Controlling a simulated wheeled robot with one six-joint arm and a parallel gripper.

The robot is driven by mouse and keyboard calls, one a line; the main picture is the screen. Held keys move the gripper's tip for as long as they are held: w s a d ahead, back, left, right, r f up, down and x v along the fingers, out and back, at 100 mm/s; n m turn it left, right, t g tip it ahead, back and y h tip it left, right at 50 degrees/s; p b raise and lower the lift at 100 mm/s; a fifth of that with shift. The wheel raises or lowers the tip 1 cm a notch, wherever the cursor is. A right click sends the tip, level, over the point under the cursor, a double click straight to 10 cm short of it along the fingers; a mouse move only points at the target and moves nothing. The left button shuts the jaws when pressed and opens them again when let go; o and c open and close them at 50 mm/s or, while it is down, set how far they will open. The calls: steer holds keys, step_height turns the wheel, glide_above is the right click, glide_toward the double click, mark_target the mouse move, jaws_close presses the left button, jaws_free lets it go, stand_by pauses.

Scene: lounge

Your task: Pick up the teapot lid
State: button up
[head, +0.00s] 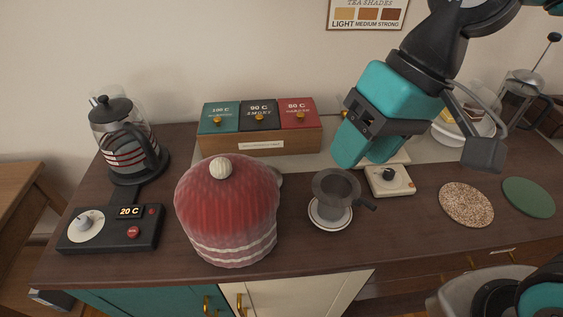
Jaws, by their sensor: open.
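I cannot make out a separate teapot lid. A red knitted tea cosy (228,212) with a white pompom stands at the front middle of the counter. It hides whatever is under it, and a small grey part (281,181) shows at its right edge. My gripper (367,158) is open and empty. It hangs in the air over the back right of the counter, right of the cosy, with its teal fingers pointing down.
A glass kettle (128,150) and its control base (110,227) are at left. Labelled tea boxes (260,113) stand behind. A strainer (337,187) sits over a saucer (330,216). A cream block (389,181) and two coasters (466,204) (529,197) lie right.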

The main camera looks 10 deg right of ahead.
steer(key=w+a+f+m+g+y+p, duration=0.1)
steer(key=w+a+f+m+p, duration=0.15)
steer(key=w+m, duration=0.75)
steer(key=w+a+f+m+g+p, duration=0.1)
steer(key=w+f+m+p, duration=0.2)
steer(key=w+m, duration=0.6)
steer(key=shift+n, duration=0.5)
steer(key=w+x, duration=0.1)
steer(key=x, duration=0.3)
steer(key=w+p+x, duration=0.1)
steer(key=x, duration=0.3)
steer(key=p+x, duration=0.1)
steer(key=x, duration=0.3)
steer(key=shift+w+f, duration=0.3)
steer(key=shift+w, duration=0.1)
steer(key=shift+p+x, duration=1.4)
steer(key=shift+x, duration=1.6)
steer(key=shift+s, duration=0.1)
jaws_close()
